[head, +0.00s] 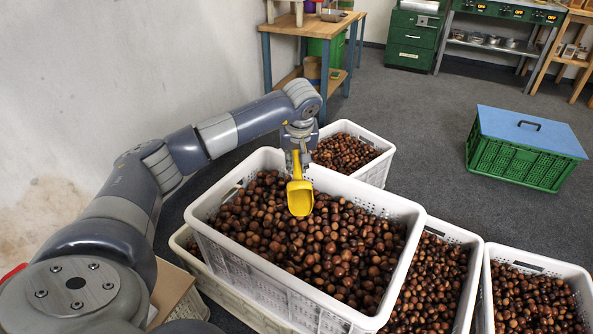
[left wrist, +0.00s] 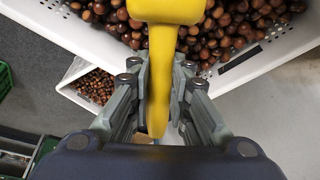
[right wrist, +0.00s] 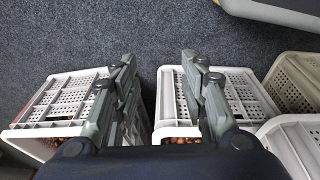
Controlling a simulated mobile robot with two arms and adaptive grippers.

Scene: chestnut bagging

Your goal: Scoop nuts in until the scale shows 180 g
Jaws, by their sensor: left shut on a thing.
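A yellow scoop (head: 300,198) hangs over the large white crate (head: 245,268) of chestnuts (head: 290,240) in the head view. Its bowl points down toward the nuts, and I see no nuts in it; whether it touches them I cannot tell. My left gripper (head: 297,160) is shut on the scoop's handle, which also shows between the fingers in the left wrist view (left wrist: 160,80). My right gripper (right wrist: 160,60) is open and empty in the right wrist view, above the floor and crates; it is outside the head view. I cannot make out a scale or its reading.
More white crates of chestnuts stand to the right (head: 541,265) and behind (head: 383,165). A green crate with a blue lid (head: 525,130) stands on the grey carpet (head: 430,140). A wooden table (head: 330,28) stands at the back. A wall is close on the left.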

